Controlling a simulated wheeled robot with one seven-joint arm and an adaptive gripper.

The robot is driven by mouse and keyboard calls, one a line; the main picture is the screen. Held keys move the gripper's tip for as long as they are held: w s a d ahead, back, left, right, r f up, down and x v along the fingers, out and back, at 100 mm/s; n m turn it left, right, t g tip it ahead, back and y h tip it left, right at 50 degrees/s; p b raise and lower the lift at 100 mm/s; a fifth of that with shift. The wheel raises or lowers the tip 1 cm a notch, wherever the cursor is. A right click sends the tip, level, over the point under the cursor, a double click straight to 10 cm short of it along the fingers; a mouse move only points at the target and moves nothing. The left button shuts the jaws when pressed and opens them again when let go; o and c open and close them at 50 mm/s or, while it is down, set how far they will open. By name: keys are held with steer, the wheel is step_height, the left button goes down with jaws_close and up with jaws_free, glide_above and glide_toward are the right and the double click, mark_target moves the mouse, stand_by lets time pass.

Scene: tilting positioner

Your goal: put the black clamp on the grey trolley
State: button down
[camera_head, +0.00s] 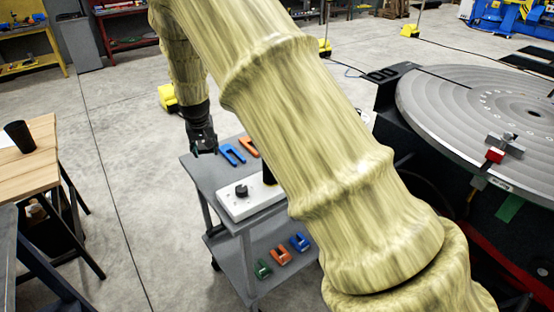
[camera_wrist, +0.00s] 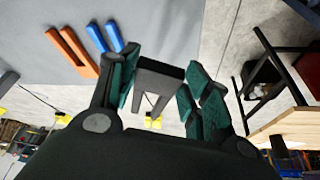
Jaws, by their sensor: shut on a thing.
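My gripper (camera_wrist: 158,90) is shut on the black clamp (camera_wrist: 158,76), a dark U-shaped piece held between the green finger pads in the wrist view. Its two prongs point back toward the palm. In the head view my gripper (camera_head: 202,148) points down at the far left corner of the grey trolley (camera_head: 204,172). The clamp cannot be made out clearly there. The trolley top also shows in the wrist view (camera_wrist: 40,45), beside and beyond the clamp. I cannot tell the gap between clamp and trolley top.
A blue clamp (camera_head: 232,154) and an orange clamp (camera_head: 248,147) lie on the trolley top, near a white box (camera_head: 238,206) with a black knob. Several coloured clamps (camera_head: 281,256) lie on the lower shelf. A wooden table (camera_head: 30,160) stands left; a round positioner table (camera_head: 450,105) stands right.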

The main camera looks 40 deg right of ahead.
steer(key=shift+w+f, duration=0.1)
steer(key=shift+f, duration=0.25)
steer(key=shift+s+f+b, duration=0.15)
steer(key=shift+s+b, duration=0.2)
steer(key=shift+b, duration=0.05)
steer(key=s+f+n+b, duration=0.1)
steer(key=s, duration=0.3)
steer(key=s+a+f+n+b, duration=0.1)
steer(key=s+f, duration=0.1)
steer(key=s, duration=0.3)
steer(key=s+a+f+n+y+b, duration=0.1)
steer(key=s+n, duration=0.1)
steer(key=s, duration=0.3)
steer(key=shift+a+f+t+b, duration=0.2)
steer(key=shift+f+t+b, duration=0.05)
steer(key=shift+t+b, duration=0.15)
steer(key=shift+s+a, duration=0.15)
steer(key=shift+s, duration=0.3)
steer(key=p, duration=0.4)
glide_above(216, 173)
steer(key=s, duration=0.2)
steer(key=shift+x, duration=0.8)
steer(key=shift+s+a+f+p, duration=0.15)
steer(key=shift+f+p, duration=0.75)
steer(key=shift+f, duration=0.9)
